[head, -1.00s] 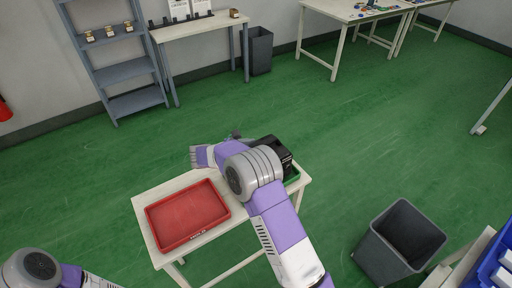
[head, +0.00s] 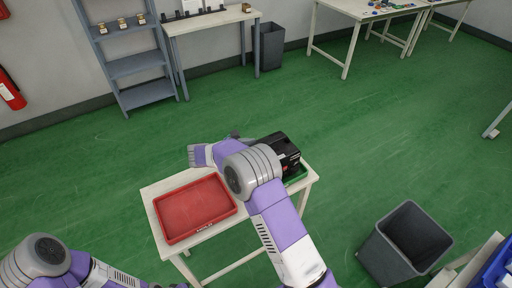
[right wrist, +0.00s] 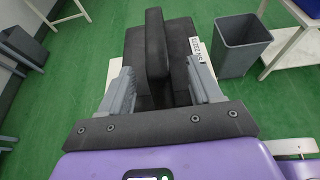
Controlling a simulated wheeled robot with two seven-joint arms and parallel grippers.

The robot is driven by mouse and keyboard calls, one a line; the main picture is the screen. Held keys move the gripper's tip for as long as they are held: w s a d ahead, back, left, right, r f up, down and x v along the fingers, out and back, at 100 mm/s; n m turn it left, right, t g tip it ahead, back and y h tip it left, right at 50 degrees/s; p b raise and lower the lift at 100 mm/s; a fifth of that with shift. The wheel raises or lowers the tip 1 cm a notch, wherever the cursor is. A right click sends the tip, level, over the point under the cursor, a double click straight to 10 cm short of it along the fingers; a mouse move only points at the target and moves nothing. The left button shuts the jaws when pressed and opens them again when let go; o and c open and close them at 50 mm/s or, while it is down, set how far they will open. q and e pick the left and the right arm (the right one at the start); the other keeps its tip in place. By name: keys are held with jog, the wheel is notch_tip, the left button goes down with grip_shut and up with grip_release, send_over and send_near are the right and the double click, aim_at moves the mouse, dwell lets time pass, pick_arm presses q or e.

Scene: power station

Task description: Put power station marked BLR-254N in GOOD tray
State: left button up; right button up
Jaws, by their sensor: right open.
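A black power station (head: 286,146) stands at the right end of the small white table, partly hidden by my right arm. In the right wrist view the power station (right wrist: 180,42) fills the top middle, with a raised handle bar and a white label too blurred to read surely. My right gripper (right wrist: 158,74) is open, its fingers on either side of the handle; contact cannot be told. A green tray (head: 298,175) shows at its rim below the power station. A red tray (head: 170,237) lies empty on the table's left. My left gripper is out of view; only its arm shows.
A grey bin (head: 372,258) stands on the floor right of the table (head: 152,193). A blue crate (head: 496,268) is at the right edge. A shelf (head: 138,67) and more tables stand at the back. The green floor between is clear.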

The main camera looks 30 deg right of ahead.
jog(key=shift+s+a, duration=0.15)
jog(key=shift+a, duration=1.4)
jog(key=o, duration=0.6)
jog(key=shift+c, duration=0.2)
jog(key=p+v, duration=0.1)
jog(key=v, duration=0.6)
jog(key=shift+a+r, duration=0.15)
jog(key=shift+a, duration=0.1)
